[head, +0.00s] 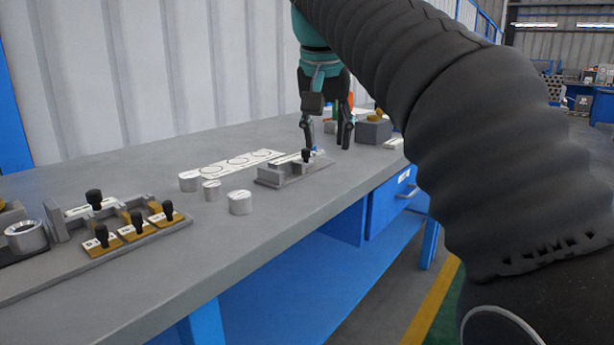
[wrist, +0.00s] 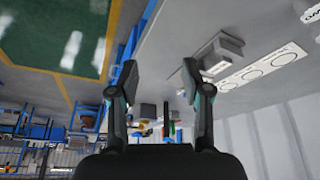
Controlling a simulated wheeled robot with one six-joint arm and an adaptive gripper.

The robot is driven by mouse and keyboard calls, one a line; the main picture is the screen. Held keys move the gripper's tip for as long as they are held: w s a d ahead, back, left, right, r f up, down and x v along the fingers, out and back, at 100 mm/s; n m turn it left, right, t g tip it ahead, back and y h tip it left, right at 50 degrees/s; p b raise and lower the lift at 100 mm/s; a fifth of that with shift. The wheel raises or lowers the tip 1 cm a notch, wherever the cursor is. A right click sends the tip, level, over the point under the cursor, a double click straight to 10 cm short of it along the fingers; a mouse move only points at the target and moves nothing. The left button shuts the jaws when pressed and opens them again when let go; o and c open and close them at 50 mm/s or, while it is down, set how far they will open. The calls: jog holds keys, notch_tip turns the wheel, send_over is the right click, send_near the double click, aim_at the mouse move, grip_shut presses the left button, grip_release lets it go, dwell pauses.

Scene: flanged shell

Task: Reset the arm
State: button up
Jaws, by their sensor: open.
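My gripper (head: 327,134) is above the grey workbench (head: 130,170), fingers pointing down, open with nothing between the fingers. It also shows in the wrist view (wrist: 160,80), its two fingers apart. In the head view its fingertips are close to a small grey fixture (head: 290,172) with a black knob; whether they touch it I cannot tell. The fixture also shows in the wrist view (wrist: 220,52), beside the right finger. My dark ribbed arm covers the right of the head view and hides part of the bench.
Metal cylinders (head: 240,203) stand near a white strip with circles (head: 232,163). At the left are a fixture with black-knobbed pieces (head: 137,220) and a metal ring (head: 25,236). A grey block (head: 373,130) stands behind my gripper. The bench's front edge borders open floor.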

jog(key=s+d+f, duration=0.4)
jog(key=s+f, duration=0.3)
jog(key=f, duration=0.3)
jog(key=s+d+f+n, duration=0.1)
jog(key=s+d+f, duration=0.3)
jog(key=s+f, duration=0.4)
jog(key=s+d+f+n+t+y, duration=0.1)
jog(key=s+d+f, duration=0.3)
jog(key=f, duration=0.9)
jog(key=s, duration=0.3)
jog(key=shift+s+d, duration=0.2)
jog(key=shift+s, duration=0.1)
